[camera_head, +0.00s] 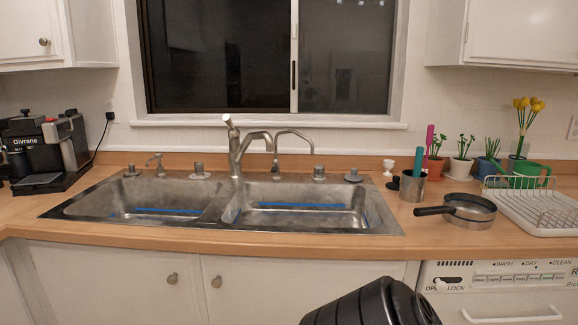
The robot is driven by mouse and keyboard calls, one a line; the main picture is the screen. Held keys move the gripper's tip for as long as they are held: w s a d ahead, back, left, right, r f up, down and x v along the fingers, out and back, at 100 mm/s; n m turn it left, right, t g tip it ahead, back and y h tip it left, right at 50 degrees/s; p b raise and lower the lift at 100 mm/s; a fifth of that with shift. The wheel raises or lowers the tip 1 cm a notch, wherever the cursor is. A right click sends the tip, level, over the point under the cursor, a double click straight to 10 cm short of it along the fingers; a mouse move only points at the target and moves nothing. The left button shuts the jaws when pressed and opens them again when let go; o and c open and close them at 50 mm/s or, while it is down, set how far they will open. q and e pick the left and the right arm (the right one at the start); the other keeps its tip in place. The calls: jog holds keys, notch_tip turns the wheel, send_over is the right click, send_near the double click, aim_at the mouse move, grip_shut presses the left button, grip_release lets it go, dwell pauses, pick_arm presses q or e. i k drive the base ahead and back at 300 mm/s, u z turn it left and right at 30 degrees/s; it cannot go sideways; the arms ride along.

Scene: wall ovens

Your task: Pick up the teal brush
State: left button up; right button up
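A teal brush (419,160) stands with its handle up in a metal cup (411,188) on the counter, right of the sink. Its lower end is hidden inside the cup. A pink-handled utensil (428,146) rises just behind and to the right of it; whether it stands in the same cup is unclear. Neither of my grippers shows in the head view. A dark ribbed shape, which I cannot identify for certain, shows at the bottom, in front of the cabinets and well below the cup.
A double sink (310,222) with faucets lies left of the cup. A black-handled pan (469,209) sits to its right, near the front edge, beside a white dish rack (532,212). Potted plants (461,166) stand behind. A coffee machine (42,150) is far left.

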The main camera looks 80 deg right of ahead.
aim_at(420, 150)
jog(key=k, duration=1.65)
jog(key=z, duration=1.75)
